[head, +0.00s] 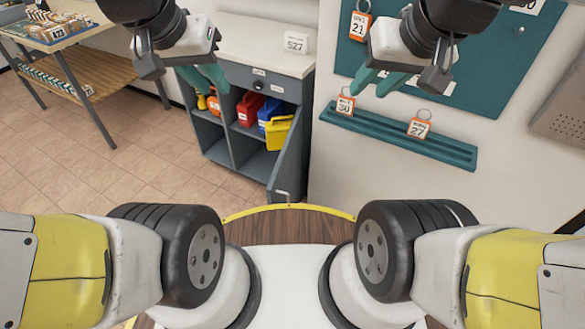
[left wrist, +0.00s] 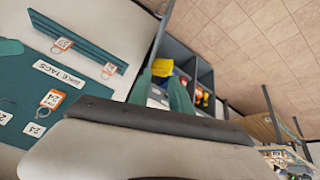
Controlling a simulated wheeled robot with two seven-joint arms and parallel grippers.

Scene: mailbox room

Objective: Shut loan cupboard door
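The loan cupboard is a grey unit (head: 230,112) with a pale top, seen in the upper middle of the head view. Its door (head: 292,158) stands open at the right side, swung out towards me, with a pale handle (head: 282,194) near its lower front end. The cupboard's shelves (left wrist: 205,73) also show in the left wrist view. My left gripper (head: 207,80) is open and empty, and in the head view it overlaps the cupboard's left front. My right gripper (head: 378,86) is open and empty, in front of the wall board, right of the cupboard. Neither visibly touches the door.
Red, blue and yellow cases (head: 277,130) and an orange item sit inside the cupboard. A teal key rail (head: 400,137) with tags is on the right wall. A wooden table (head: 75,70) stands left. Floor before the cupboard is clear.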

